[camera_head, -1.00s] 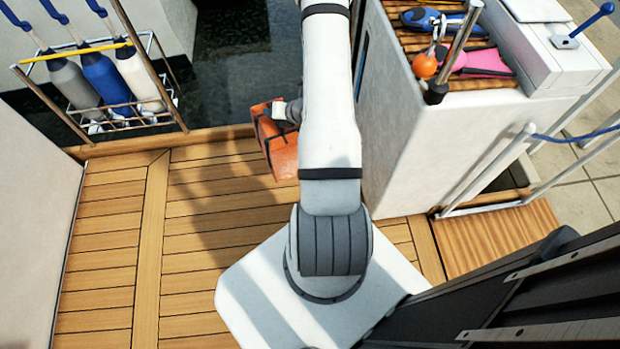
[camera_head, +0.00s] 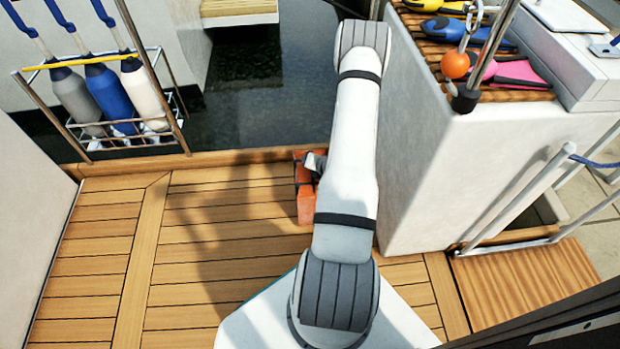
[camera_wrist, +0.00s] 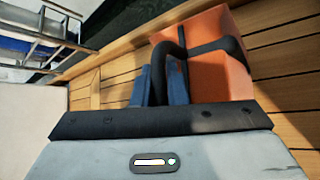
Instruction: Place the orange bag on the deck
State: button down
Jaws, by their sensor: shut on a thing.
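The orange bag (camera_head: 304,196) with a dark handle shows left of my arm in the head view, low over or on the wooden deck (camera_head: 215,215); my arm hides its right side. In the wrist view the orange bag (camera_wrist: 218,70) is just beyond my gripper (camera_wrist: 160,85), with its black handle strap at the blue-grey fingers. My gripper is shut on the bag. I cannot tell whether the bag's underside touches the deck.
A metal rack (camera_head: 120,118) with grey, blue and white bottles stands at the back left. A white locker (camera_head: 455,165) carrying an orange ball (camera_head: 455,65) and fins stands right of my arm. The left deck planks are clear.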

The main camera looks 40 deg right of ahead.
notch_tip(320, 180, down, 5)
jog(key=shift+f+b, duration=0.1)
jog(key=shift+b, duration=0.95)
jog(key=c, duration=1.5)
grip_release()
jog(key=shift+o, duration=0.2)
